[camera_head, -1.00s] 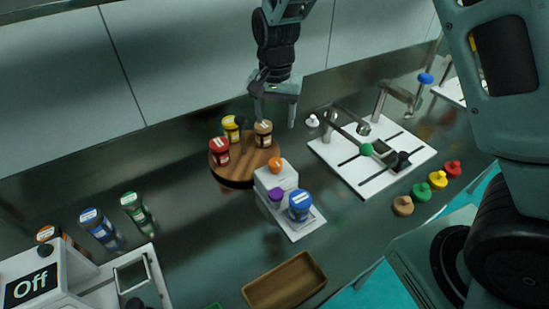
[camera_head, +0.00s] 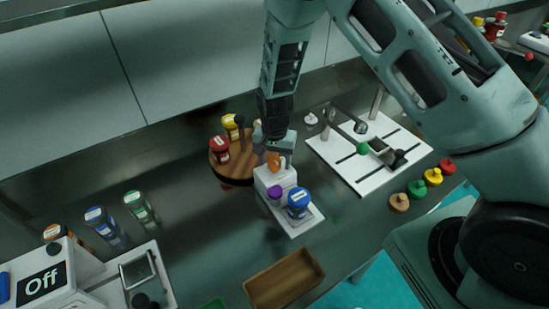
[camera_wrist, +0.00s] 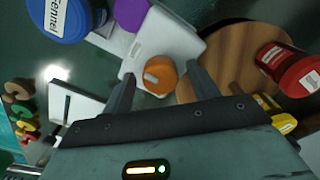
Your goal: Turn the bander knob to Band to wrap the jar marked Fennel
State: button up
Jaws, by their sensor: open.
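The blue-lidded jar marked Fennel (camera_head: 298,198) stands on the low plate of a small white machine (camera_head: 305,222); its label reads in the wrist view (camera_wrist: 68,12). The machine's raised block carries an orange knob (camera_head: 273,160) on top and a purple knob (camera_head: 275,191) on the side facing the jar. My gripper (camera_wrist: 158,80) is open over the block, with its fingers on either side of the orange knob (camera_wrist: 160,77) in the wrist view. I cannot tell whether they touch it. In the head view my gripper (camera_head: 276,150) partly hides the knob.
A round wooden board (camera_head: 233,172) with red (camera_head: 220,150) and yellow (camera_head: 231,126) jars stands close behind. A white slotted board (camera_head: 365,165) with metal arms is to the right. A wooden tray (camera_head: 285,278) lies in front. A machine reading Off (camera_head: 42,281) is at left.

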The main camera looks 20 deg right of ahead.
jog(key=c, duration=1)
